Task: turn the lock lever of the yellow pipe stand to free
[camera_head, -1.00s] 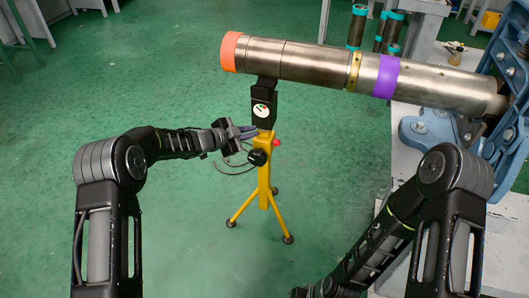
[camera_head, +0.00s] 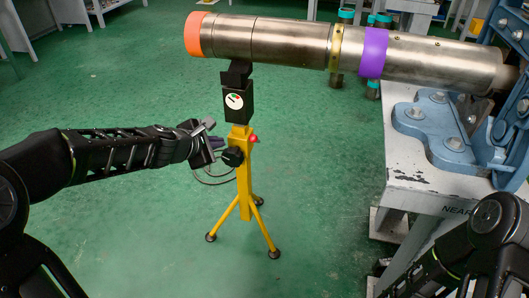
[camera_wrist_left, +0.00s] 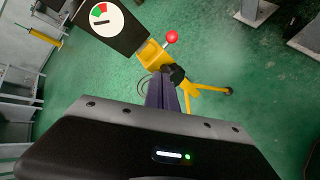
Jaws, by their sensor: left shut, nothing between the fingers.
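The yellow pipe stand (camera_head: 243,180) is a tripod on the green floor, with a black head holding up the free end of the steel pipe (camera_head: 290,42). A small red ball (camera_head: 253,138), seemingly the lock lever's end, sticks out from the upper post; it also shows in the left wrist view (camera_wrist_left: 171,36). A black knob (camera_head: 232,157) sits lower on the post. The head carries a white dial (camera_head: 234,101) with red and green marks. My left gripper (camera_head: 217,142) is shut and empty, just left of the post near the knob; contact is unclear. My right gripper is out of view.
The pipe has an orange end band (camera_head: 193,34) and a purple band (camera_head: 373,53). Its right end sits in a blue vise (camera_head: 430,118) on a grey bench (camera_head: 408,182). Short pipes stand behind. Floor around the tripod is largely clear.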

